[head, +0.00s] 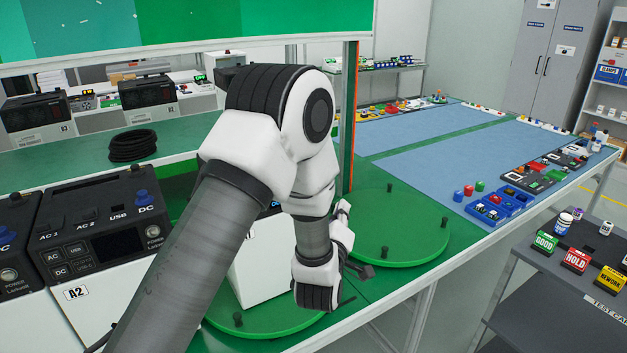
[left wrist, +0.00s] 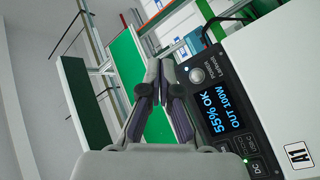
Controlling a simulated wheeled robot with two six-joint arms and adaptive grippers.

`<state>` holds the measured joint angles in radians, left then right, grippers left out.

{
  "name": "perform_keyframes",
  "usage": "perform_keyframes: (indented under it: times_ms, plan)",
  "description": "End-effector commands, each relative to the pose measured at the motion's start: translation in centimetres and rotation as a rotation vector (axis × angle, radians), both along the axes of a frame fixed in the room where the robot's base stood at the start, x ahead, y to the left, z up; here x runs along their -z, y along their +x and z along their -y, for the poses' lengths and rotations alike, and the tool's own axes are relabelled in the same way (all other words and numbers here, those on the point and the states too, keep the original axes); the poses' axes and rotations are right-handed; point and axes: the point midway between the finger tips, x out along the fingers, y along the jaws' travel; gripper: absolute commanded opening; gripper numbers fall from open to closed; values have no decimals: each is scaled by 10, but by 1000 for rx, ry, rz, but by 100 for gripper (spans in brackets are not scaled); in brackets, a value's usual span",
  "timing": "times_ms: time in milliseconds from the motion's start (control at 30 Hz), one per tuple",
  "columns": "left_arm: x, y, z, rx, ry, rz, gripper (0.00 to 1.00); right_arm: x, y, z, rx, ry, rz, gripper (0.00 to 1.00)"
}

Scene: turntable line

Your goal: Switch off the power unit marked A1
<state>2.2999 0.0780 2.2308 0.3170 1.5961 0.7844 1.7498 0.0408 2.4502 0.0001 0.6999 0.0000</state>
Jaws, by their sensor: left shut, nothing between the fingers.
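The power unit marked A1 is a white box with a black front panel (left wrist: 222,110) in the left wrist view. Its A1 label (left wrist: 298,155) is at the lower right. Its display (left wrist: 225,112) is lit and reads 55% OK, OUT 100W. A round silver power button (left wrist: 197,75) sits above the display, and a small green light (left wrist: 245,160) glows by DC. In the head view my arm mostly hides this unit; its white side (head: 262,265) shows on a green turntable. My left gripper (left wrist: 167,68) is shut and empty, its fingertips just left of the button. My right gripper is out of view.
Power unit A2 (head: 75,293) stands at the left. The front turntable (head: 262,322) and another turntable (head: 400,247) have short dark pegs. Blue mats (head: 440,160) lie further right.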

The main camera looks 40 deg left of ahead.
Motion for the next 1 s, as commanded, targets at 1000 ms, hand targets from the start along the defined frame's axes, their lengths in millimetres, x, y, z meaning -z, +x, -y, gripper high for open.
perform_keyframes:
  times_ms: [1000]
  plan:
    - [1, 33, -82, -1, -1, -1, 0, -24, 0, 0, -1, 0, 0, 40]
